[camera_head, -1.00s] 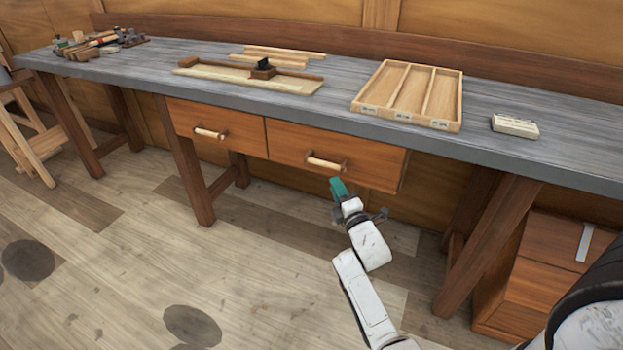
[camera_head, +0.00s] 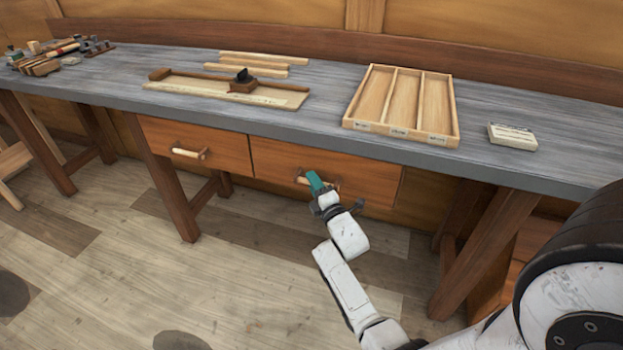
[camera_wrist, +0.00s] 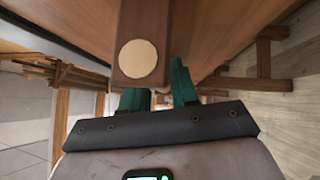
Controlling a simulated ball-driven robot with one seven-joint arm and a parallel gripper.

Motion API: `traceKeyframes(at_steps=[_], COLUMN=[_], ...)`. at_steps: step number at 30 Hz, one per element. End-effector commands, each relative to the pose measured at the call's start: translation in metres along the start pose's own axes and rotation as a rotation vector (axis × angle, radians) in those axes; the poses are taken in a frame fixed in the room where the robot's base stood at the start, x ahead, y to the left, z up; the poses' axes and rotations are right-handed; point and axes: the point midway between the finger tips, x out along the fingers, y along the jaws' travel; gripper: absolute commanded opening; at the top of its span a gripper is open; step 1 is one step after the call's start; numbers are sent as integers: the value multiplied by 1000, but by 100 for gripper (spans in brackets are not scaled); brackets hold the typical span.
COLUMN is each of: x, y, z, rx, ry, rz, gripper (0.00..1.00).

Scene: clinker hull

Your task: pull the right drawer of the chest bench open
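The chest bench's right drawer (camera_head: 365,182) has a plain wooden front and looks closed, level with the left drawer. Its handle, a pale round bar on dark brackets (camera_head: 333,187), is partly covered by my gripper (camera_head: 315,183). In the wrist view, the handle's dark bracket with the bar's pale round end (camera_wrist: 137,58) stands close in front of the camera. My gripper's teal fingers (camera_wrist: 160,93) are apart, one partly behind the bracket and one to its right. Whether they touch the bar I cannot tell.
The left drawer (camera_head: 225,148) with its own handle (camera_head: 189,153) is closed. The grey benchtop (camera_head: 330,115) carries a divided wooden tray (camera_head: 450,135), a small pale block (camera_head: 512,137), wood strips and tools. A bench leg (camera_head: 480,245) stands right of my arm.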

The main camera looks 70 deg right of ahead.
Motion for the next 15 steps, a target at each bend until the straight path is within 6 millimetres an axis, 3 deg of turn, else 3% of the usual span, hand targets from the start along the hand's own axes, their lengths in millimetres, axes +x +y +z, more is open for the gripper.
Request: traceKeyframes(at_steps=[4,12,15], x=[0,0,0], y=[0,0,-1], z=[0,0,0], rx=[0,0,0], ry=[0,0,0], rz=[0,-1,-1], gripper=[27,1,0])
